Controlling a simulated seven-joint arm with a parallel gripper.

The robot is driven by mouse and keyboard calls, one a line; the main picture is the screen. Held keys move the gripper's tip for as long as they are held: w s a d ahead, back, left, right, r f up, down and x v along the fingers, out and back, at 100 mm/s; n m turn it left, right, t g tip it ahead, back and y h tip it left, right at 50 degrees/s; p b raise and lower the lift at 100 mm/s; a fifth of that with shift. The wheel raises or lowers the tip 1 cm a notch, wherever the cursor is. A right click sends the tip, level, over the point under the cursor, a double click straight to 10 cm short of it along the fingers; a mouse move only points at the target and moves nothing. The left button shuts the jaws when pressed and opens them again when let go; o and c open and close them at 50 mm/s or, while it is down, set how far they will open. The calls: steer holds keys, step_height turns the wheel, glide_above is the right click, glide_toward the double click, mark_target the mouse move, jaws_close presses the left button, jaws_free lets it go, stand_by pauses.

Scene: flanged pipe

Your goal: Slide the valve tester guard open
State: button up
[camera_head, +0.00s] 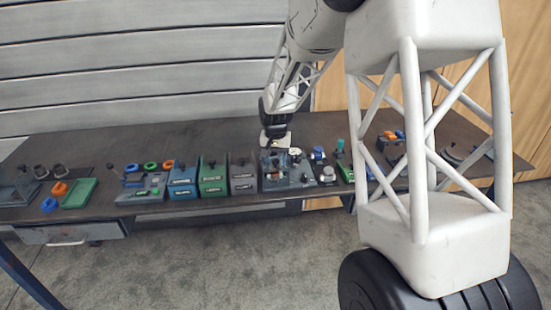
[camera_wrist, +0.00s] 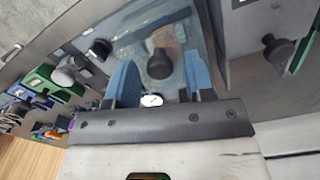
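The valve tester (camera_head: 290,180) is a grey-blue unit near the middle of the table. In the wrist view, a clear, bluish panel that looks like its guard (camera_wrist: 135,22) lies beneath my gripper, with a dark round knob (camera_wrist: 160,65) showing near it. A white round gauge (camera_wrist: 152,100) shows close to the gripper's base. My gripper (camera_wrist: 163,75) has two blue fingers standing apart, one on each side of the knob; I cannot tell if either touches it. In the head view my gripper (camera_head: 275,142) is just above the tester's back left part, its fingers too small to make out.
To the tester's left stand a grey box (camera_head: 243,178), a green box (camera_head: 213,178) and a blue box (camera_head: 182,182). Right of it are a small knobbed unit (camera_head: 327,175) and a green board (camera_head: 346,173). Bare table lies behind the row at left.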

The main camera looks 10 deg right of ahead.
jaws_close()
steer(key=w, duration=0.9)
steer(key=shift+o, duration=0.7)
jaws_free()
step_height(320, 180, up, 8)
stand_by(0.5)
